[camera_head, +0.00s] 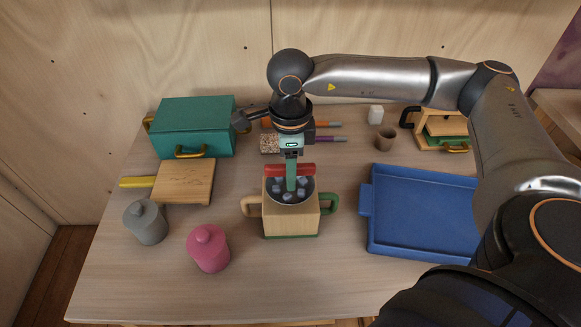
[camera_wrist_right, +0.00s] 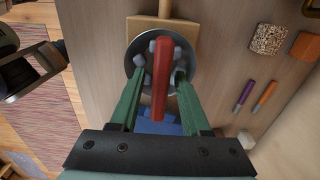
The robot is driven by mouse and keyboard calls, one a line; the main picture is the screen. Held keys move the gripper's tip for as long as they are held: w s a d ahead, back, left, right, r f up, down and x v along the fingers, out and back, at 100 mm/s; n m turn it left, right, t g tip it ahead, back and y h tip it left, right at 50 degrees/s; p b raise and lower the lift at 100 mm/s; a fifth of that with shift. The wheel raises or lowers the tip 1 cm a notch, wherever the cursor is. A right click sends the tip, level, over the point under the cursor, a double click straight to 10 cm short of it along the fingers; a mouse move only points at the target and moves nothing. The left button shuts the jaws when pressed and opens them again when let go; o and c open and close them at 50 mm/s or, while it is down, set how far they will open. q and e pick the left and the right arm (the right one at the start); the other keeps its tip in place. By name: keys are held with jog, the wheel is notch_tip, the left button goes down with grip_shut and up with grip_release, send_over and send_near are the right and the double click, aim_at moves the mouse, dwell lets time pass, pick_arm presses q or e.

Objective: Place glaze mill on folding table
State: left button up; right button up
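What looks like the glaze mill (camera_head: 291,218) is a pale wooden box with a green base, a tan handle at left and a green one at right. Its round grey bowl (camera_wrist_right: 133,68) holds grey-blue lumps, and a red bar (camera_wrist_right: 160,82) spans above it. My right gripper (camera_wrist_right: 160,76) points down over the bowl. Its green fingers are apart, one on each side of the red bar, with visible gaps. In the head view one finger covers the bar's middle. The mill stands upright on a wooden tabletop (camera_head: 150,280). I cannot tell which surface is the folding table. My left gripper is not in view.
A blue tray (camera_head: 425,215) lies right of the mill. A pink jar (camera_head: 208,250), grey jar (camera_head: 146,222), wooden board (camera_head: 184,183) and teal box (camera_head: 193,128) are at left. Another wooden surface (camera_head: 560,112) shows at far right. The front of the tabletop is clear.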

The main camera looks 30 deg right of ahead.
jog(key=shift+o, duration=0.2)
notch_tip(320, 180, up, 12)
jog(key=shift+r, duration=0.2)
dwell(0.3)
